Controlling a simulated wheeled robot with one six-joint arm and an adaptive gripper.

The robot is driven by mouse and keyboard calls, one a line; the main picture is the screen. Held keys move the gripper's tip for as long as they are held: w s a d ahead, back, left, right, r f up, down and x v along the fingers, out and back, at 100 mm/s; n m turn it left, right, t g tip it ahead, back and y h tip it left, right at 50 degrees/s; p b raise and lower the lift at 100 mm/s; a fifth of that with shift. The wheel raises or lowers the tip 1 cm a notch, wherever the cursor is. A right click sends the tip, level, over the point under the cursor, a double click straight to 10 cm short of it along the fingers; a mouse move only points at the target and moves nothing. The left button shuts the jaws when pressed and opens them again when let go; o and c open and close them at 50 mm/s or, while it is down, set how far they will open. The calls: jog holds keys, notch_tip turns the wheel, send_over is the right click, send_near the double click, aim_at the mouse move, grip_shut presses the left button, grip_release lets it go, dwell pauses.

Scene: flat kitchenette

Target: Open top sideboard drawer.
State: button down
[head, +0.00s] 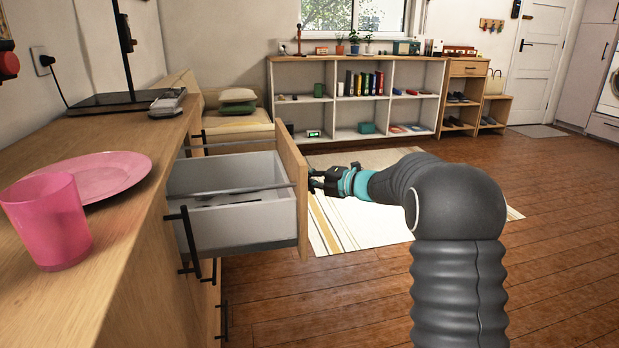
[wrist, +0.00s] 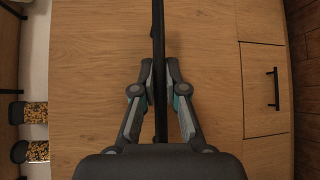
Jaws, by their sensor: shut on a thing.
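The top sideboard drawer (head: 228,215) stands well out from the wooden sideboard (head: 135,250) in the head view. Its grey box is open to view, and a long thin item (head: 232,194) lies across it. My gripper (head: 318,181) is at the outer face of the drawer's wooden front (head: 291,160). In the wrist view the fingers (wrist: 160,82) are shut on the dark bar handle (wrist: 158,35), one finger on each side, in front of the wooden drawer front (wrist: 90,90). In the head view the handle is mostly hidden.
A pink cup (head: 46,222) and pink plate (head: 92,177) stand on the sideboard top. Other black handles (head: 188,243) sit on its front below. A low shelf (head: 355,110) stands at the back. The wooden floor (head: 560,240) at right is clear.

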dwell(0.3)
jog(key=c, duration=1.2)
grip_release()
jog(key=shift+d, duration=0.1)
jog(key=shift+d, duration=0.1)
jog(key=v, duration=1.2)
jog(key=shift+f, duration=0.1)
